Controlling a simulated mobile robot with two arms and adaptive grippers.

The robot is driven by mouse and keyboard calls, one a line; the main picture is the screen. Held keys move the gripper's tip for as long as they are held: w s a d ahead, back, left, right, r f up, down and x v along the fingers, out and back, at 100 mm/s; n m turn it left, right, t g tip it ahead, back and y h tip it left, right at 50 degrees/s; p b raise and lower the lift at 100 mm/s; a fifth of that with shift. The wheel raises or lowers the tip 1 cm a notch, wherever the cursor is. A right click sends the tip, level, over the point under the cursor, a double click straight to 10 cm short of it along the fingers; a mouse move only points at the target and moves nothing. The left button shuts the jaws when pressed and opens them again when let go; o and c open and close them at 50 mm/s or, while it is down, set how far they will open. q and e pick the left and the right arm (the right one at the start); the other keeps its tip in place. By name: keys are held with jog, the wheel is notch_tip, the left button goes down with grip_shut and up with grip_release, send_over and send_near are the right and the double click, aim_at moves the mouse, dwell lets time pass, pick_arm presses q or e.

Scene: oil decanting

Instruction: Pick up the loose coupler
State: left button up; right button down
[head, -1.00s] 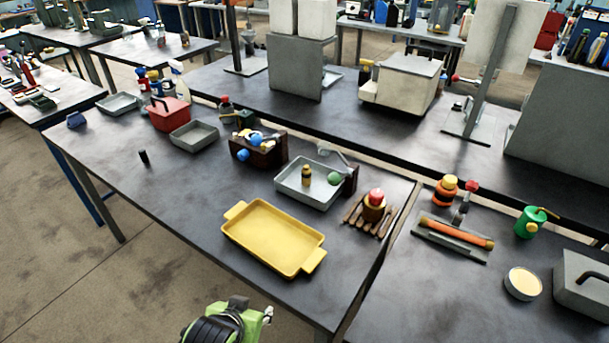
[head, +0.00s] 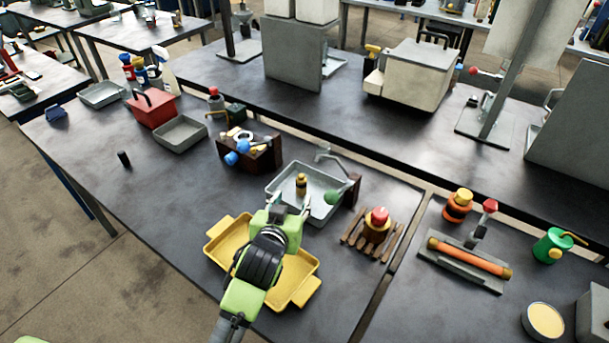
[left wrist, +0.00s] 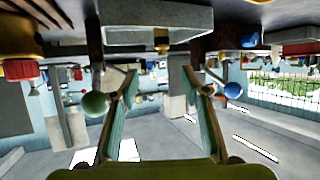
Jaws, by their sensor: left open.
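A small brass coupler (head: 301,184) with a dark band stands upright in the grey metal tray (head: 275,187). I take it for the loose coupler. My left gripper (head: 290,203) is open and empty, above the yellow tray, with its fingertips pointing at the grey tray's near side. The coupler is a short way beyond the tips and apart from them. In the left wrist view, which is upside down, the coupler (left wrist: 161,40) shows between and beyond the two spread fingers (left wrist: 160,75), below the grey tray (left wrist: 150,17). My right gripper does not show.
The yellow tray (head: 221,247) is partly hidden under my left arm. A green ball-ended lever (head: 335,196) leans over the grey tray's right side. A wooden rack (head: 354,241) with a red-topped pot is to the right.

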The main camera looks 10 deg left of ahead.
pick_arm(q)
send_near(301, 179)
jog(key=p+x, duration=0.1)
jog(key=x, duration=0.3)
jog(key=shift+d, duration=0.15)
jog(key=shift+w+f, duration=0.1)
jog(key=shift+w, duration=0.4)
jog(key=x, duration=0.2)
jog(key=p+x, duration=0.1)
jog(key=shift+w+a, duration=0.1)
jog(key=shift+a, duration=0.15)
jog(key=shift+w+f, duration=0.35)
jog(key=shift+w, duration=0.25)
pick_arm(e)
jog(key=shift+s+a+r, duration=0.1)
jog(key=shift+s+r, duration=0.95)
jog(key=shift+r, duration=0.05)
pick_arm(q)
grip_shut()
